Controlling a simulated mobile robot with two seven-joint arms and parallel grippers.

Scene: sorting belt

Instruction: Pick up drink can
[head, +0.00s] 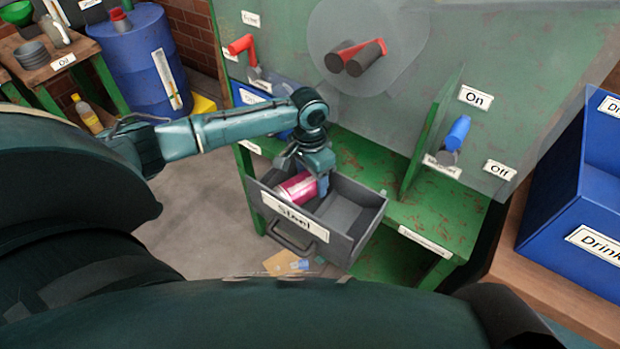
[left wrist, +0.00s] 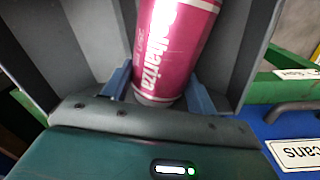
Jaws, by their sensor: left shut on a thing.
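A pink drink can (head: 298,188) with white lettering lies in the open grey drawer labelled "Steel" (head: 272,222). In the left wrist view the can (left wrist: 172,50) sits between the two blue fingers of my left gripper (left wrist: 158,92), with grey drawer walls around it. In the head view my left gripper (head: 308,180) reaches down into the drawer from above, shut on the can. Part of the can is hidden by the gripper. My right gripper is not in view.
The drawer is set in a green bench. A green panel with a red-handled crank (head: 355,57) and a blue lever (head: 456,133) stands behind. A blue "Drink" bin (head: 570,240) is at the right. Small litter (head: 285,262) lies on the floor below the drawer.

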